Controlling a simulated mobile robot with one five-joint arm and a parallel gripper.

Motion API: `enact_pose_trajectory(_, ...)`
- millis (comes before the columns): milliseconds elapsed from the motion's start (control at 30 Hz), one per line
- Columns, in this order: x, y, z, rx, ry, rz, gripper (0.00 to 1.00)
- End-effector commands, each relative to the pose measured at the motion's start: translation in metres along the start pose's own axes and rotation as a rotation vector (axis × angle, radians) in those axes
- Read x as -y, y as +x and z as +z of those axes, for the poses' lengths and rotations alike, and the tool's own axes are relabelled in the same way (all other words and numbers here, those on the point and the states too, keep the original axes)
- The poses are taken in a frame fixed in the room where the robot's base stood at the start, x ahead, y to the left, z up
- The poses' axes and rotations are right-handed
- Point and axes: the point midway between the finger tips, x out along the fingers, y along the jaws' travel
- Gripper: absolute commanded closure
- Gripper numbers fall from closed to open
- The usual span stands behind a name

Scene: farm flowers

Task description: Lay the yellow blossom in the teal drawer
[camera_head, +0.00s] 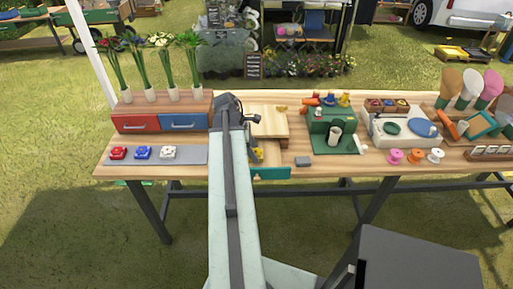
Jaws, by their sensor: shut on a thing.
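The teal drawer (271,174) is pulled out toward me from under the wooden cabinet (270,121) at the middle of the table. My gripper (256,148) is at the drawer's left part, just right of my arm. It is shut on the small yellow blossom (259,153), which shows low at the jaws, over or inside the drawer. I cannot tell whether the blossom touches the drawer floor. My arm hides part of the gripper and the drawer's left end.
A red drawer (135,123) and blue drawer (184,122) are shut at left, with several flower bunches above. Red (118,153), blue (143,153) and white (168,152) blossoms lie on a grey mat (195,156). A grey block (303,161) and spools (396,156) stand right.

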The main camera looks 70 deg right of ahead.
Motion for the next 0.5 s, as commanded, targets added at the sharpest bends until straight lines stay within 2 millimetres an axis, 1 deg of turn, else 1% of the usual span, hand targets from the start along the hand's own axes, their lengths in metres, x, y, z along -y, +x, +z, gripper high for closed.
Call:
enact_pose_trajectory(33,-0.0001,0.0023,-0.0006,0.000,0.000,0.000,0.45)
enact_pose_trajectory(67,-0.0001,0.0014,-0.0001,0.000,0.001,0.000,0.37)
enact_pose_trajectory(100,-0.0001,0.0012,0.0001,0.000,0.001,0.000,0.26)
enact_pose_trajectory(400,-0.0001,0.0010,0.0007,0.000,0.002,-0.001,0.26)
enact_pose_trajectory(500,-0.0001,-0.0025,0.0023,0.000,0.002,-0.001,0.26)
